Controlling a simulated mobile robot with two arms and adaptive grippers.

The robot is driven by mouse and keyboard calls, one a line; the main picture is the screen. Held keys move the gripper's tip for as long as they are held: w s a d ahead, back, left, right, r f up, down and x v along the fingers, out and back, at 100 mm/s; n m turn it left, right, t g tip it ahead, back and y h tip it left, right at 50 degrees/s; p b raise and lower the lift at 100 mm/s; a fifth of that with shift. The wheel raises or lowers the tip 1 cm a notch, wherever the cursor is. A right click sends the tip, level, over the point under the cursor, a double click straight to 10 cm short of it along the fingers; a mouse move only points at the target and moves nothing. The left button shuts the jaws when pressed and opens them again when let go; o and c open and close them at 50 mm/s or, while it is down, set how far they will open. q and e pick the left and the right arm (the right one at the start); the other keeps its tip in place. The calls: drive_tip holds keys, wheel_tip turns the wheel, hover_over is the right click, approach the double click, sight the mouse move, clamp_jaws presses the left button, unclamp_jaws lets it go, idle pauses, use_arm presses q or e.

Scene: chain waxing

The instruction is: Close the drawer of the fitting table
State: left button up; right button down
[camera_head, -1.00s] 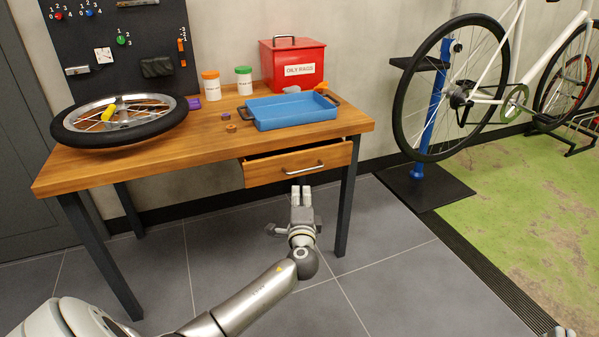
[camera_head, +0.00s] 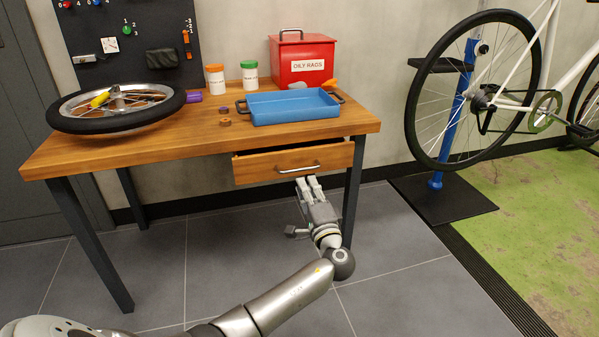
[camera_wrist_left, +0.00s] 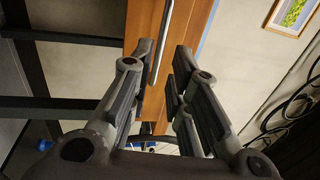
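The fitting table (camera_head: 190,143) is a wooden bench on dark legs. Its drawer (camera_head: 255,168) stands partly pulled out at the right, with a dark gap showing behind the top of its front. The drawer has a metal bar handle (camera_head: 298,170). My left gripper (camera_head: 308,184) is just below and in front of the handle, fingers towards the drawer. In the left wrist view, my left gripper (camera_wrist_left: 162,78) is open with nothing between its fingers. The handle (camera_wrist_left: 163,42) and wooden drawer front (camera_wrist_left: 143,28) lie beyond the gap between the fingertips. My right gripper is out of view.
On the tabletop are a wheel (camera_head: 118,107), a blue tray (camera_head: 292,107), a red bin (camera_head: 303,62) and two small tubs. A table leg (camera_head: 352,190) stands right of my left gripper. A bicycle on a blue stand (camera_head: 453,130) is at the right. The floor in front is clear.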

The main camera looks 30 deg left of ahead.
sight(300, 170)
use_arm(q)
drive_tip(key=b+x, duration=0.1)
drive_tip(key=x, duration=0.6)
drive_tip(key=shift+w+a+b, duration=0.2)
drive_tip(key=shift+w+b, duration=0.05)
drive_tip(key=shift+b, duration=0.05)
clamp_jaws()
